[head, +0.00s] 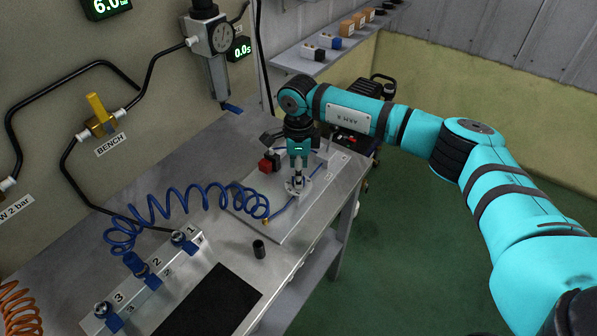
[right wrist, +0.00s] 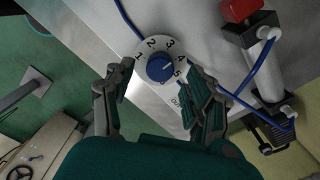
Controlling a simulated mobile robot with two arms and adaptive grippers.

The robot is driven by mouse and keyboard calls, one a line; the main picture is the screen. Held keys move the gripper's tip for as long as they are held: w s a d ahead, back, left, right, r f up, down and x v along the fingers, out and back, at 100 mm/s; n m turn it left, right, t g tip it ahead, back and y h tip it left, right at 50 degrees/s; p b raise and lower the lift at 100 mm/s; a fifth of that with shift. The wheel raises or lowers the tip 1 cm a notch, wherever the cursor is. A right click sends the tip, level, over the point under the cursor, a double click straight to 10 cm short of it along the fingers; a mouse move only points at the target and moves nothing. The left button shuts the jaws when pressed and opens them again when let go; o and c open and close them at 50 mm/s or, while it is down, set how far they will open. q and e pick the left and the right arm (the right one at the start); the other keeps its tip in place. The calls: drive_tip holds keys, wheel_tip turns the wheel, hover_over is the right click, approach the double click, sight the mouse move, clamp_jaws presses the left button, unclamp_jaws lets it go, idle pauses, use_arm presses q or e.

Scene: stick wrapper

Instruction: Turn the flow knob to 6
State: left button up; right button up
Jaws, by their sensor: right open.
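The flow knob is a round blue knob (right wrist: 160,67) on a white dial with black numbers, seen in the right wrist view. Numbers 1 to 5 are readable around it; the lower part of the dial is harder to read. A small pale mark on the knob points to the right, roughly toward 4 or 5. My right gripper (right wrist: 158,82) is open, with one finger on each side of the dial, and no contact is clear. In the head view my right gripper (head: 298,168) points down over the white dial (head: 297,187), hiding most of the knob. My left gripper is out of view.
A red block (head: 268,164) and a cylinder stand close beside the dial on the metal plate (head: 265,222). Blue coiled hose (head: 190,198) crosses the bench to its left. A small black cylinder (head: 259,249) stands in front. A green display (head: 107,5) reads about 6.0.

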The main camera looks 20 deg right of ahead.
drive_tip(key=shift+f, duration=1.1)
clamp_jaws()
drive_tip(key=shift+m, duration=0.3)
